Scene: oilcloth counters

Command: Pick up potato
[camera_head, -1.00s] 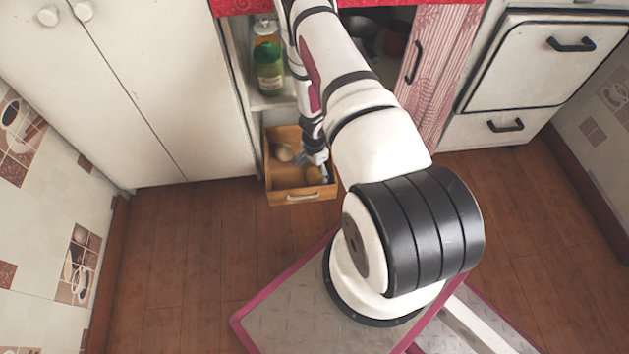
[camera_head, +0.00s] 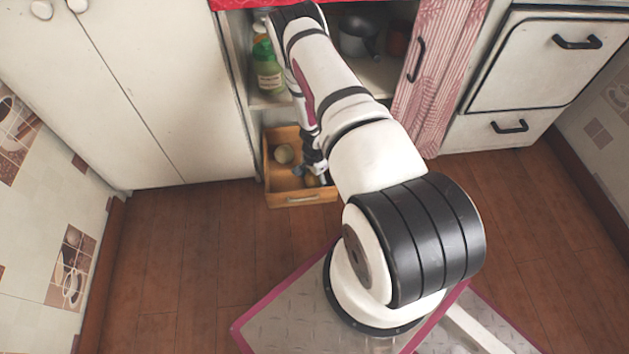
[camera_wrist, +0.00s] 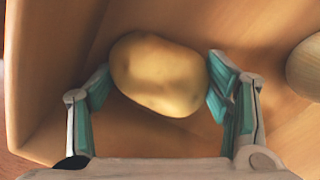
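A yellow-brown potato (camera_wrist: 160,75) lies in a wooden drawer (camera_head: 283,198), between the two fingers of my gripper (camera_wrist: 158,92) in the wrist view. The right fingertip is at or very near the potato's right side. The left fingertip is close to its left side, with a narrow gap. The fingers are spread and not clearly clamped on it. In the head view the potato (camera_head: 312,181) is mostly hidden by my arm, and my gripper (camera_head: 312,176) is low inside the drawer.
A second round, paler thing (camera_head: 284,154) lies in the drawer; it shows at the wrist view's right edge (camera_wrist: 306,68). The drawer walls stand close around my gripper. A green bottle (camera_head: 268,70) stands on the shelf above. The wooden floor (camera_head: 190,260) in front is clear.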

